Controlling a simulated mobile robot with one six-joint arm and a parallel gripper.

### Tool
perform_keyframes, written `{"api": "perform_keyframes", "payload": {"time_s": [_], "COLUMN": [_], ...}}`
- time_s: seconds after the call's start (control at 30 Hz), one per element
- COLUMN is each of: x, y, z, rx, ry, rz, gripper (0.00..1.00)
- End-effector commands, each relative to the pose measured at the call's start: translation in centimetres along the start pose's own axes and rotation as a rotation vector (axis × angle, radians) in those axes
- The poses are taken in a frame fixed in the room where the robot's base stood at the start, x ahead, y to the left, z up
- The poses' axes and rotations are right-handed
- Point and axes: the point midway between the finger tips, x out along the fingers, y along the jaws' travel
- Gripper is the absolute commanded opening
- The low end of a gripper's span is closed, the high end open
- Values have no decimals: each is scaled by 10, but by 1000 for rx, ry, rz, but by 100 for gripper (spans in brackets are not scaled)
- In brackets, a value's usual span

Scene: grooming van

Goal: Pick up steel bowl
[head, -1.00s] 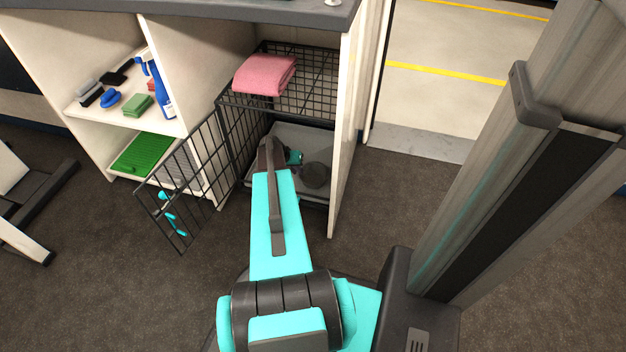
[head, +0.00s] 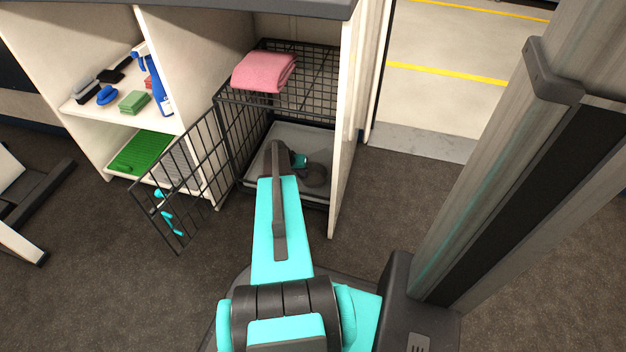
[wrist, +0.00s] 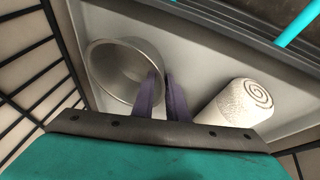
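The steel bowl (wrist: 108,72) lies at the upper left of the wrist view, on the grey tray (head: 335,149) in the bottom of the wire crate. My gripper (wrist: 161,76) shows there as two dark fingers close together at the bowl's right rim. The left finger overlaps the bowl's opening and the right finger is just outside it. A narrow gap shows between the tips. I cannot tell whether they press on the rim. In the head view my arm reaches into the crate, and the bowl cannot be made out clearly.
A white rolled towel (wrist: 238,103) lies right of the fingers. The crate door (head: 178,190) stands open to the left. A pink folded towel (head: 264,72) lies on the crate top. A cabinet side panel (head: 346,130) closes in on the right.

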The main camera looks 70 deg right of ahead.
Motion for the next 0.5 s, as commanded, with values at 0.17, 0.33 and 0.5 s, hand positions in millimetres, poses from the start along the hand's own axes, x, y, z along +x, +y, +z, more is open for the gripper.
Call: {"api": "perform_keyframes", "payload": {"time_s": [0.17, 0.33, 0.5], "x": [0, 0, 0], "y": [0, 0, 0], "z": [0, 0, 0], "rx": [0, 0, 0], "ry": [0, 0, 0], "rz": [0, 0, 0], "gripper": [13, 13, 0]}}
